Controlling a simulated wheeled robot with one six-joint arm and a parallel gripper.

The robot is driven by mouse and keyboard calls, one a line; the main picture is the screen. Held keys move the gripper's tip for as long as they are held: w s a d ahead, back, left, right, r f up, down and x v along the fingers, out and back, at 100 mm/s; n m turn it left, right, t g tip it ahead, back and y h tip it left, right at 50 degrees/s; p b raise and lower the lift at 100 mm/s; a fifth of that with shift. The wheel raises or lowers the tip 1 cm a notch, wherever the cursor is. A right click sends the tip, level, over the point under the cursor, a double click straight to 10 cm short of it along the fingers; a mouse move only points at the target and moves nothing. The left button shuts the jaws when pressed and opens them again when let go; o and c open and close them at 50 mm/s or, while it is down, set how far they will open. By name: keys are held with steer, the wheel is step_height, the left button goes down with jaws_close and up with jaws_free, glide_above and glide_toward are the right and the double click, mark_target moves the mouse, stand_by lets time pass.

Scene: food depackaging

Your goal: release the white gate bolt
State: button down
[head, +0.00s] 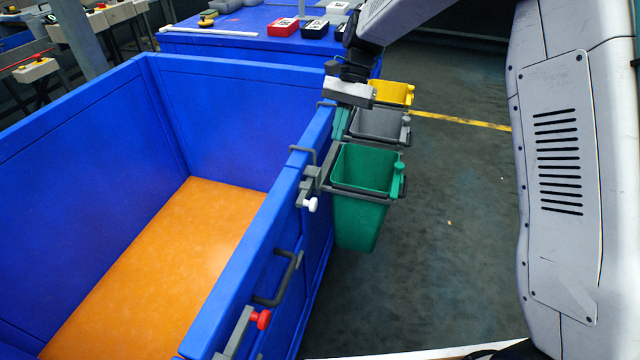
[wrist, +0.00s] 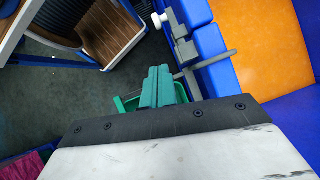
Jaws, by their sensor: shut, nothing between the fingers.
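The white gate bolt (head: 310,204) is a white knob on a grey metal latch on the outer face of the blue gate wall. It also shows at the top of the wrist view (wrist: 158,20), with its grey latch beside the blue wall. My gripper (head: 341,124) is above the row of hanging bins, farther back along the wall than the white bolt and apart from it. In the wrist view its teal fingers (wrist: 160,76) are shut together and empty. The bolt's inner end is hard to make out.
A green bin (head: 361,220), grey bin (head: 378,126) and yellow bin (head: 394,93) hang beside the wall. A red-knobbed bolt (head: 262,319) and black handle (head: 283,284) are nearer. The blue container has an orange floor (head: 165,260). Dark floor lies open to the right.

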steer(key=shift+f, duration=0.1)
glide_toward(315, 200)
step_height(315, 200, down, 5)
steer(key=w, duration=0.2)
steer(key=shift+s+a+f, duration=0.2)
steer(key=shift+s+f, duration=0.1)
steer(key=shift+s, duration=0.25)
steer(key=shift+s+a+f, duration=0.15)
steer(key=shift+s+f, duration=0.15)
steer(key=shift+s, duration=0.25)
steer(key=shift+s+a+f, duration=0.2)
steer(key=shift+s+f, duration=0.05)
steer(key=shift+s, duration=0.3)
steer(key=shift+s, duration=0.1)
steer(key=shift+s+a, duration=0.25)
steer(key=shift+s, duration=0.5)
steer(key=shift+s+a, duration=0.25)
steer(key=shift+s, duration=0.45)
steer(key=shift+s+a, duration=0.3)
steer(key=shift+s, duration=0.45)
